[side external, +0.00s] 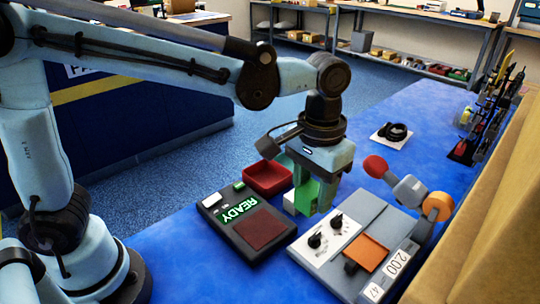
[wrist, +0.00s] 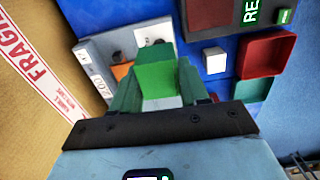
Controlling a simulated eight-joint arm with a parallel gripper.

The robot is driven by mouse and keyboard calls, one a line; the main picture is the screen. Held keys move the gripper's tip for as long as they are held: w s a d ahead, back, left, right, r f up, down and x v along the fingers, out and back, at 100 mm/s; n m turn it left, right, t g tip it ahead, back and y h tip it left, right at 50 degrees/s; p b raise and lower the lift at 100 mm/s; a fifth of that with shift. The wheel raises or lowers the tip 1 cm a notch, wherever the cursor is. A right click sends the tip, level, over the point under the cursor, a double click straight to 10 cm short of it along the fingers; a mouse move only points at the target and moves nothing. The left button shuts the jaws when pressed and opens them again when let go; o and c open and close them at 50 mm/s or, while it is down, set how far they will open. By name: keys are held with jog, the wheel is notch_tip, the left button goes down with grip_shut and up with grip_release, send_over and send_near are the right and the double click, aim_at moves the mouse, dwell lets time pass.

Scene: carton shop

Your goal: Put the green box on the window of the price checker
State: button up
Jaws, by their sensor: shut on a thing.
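The green box (side external: 306,193) is between the fingers of my gripper (side external: 316,200), which is shut on it. In the wrist view the green box (wrist: 156,72) sits between both fingers, with a pale face toward the wrist. The price checker (side external: 212,205) is a dark slab with a lit READY display and a dark red window (side external: 263,229). The window is bare. My gripper is to the right of the price checker, near the grey machine; the box's height above the table is hard to tell. The wrist view shows only part of the price checker (wrist: 235,31) at the top.
A white block (wrist: 214,60) and a red tray (side external: 268,180) are near the price checker. The grey machine (side external: 372,222) has knobs, an orange pad and a red-ended lever. A black coil (side external: 395,132) lies farther back. A cardboard carton (side external: 480,215) borders the right.

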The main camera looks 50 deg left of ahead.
jog(key=s+a, duration=0.1)
jog(key=s, duration=1)
send_over(262, 226)
notch_tip(262, 226, down, 7)
jog(key=shift+r, duration=0.2)
jog(key=shift+f, duration=2)
jog(key=shift+f, duration=0.1)
jog(key=o, duration=1)
jog(key=shift+o, duration=0.2)
